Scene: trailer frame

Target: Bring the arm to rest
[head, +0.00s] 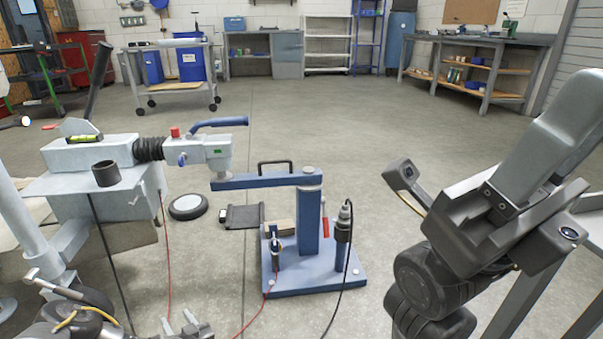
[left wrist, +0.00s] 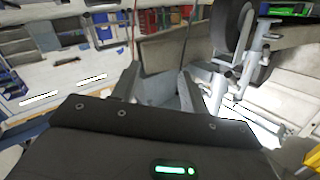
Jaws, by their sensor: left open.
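My left gripper (head: 182,326) is at the bottom edge of the head view, with only its fingertips showing. In the left wrist view its two fingers (left wrist: 158,88) stand apart with nothing held between them. The grey trailer coupling (head: 190,151) with its blue handle is above and beyond it. My right arm (head: 490,215) is bent up at the right side of the head view; its fingers do not show.
A blue stand (head: 310,225) with a drill-like tool rises from a base plate on the floor. A black cup (head: 107,173) sits on the trailer frame (head: 75,190). Red and black cables hang nearby.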

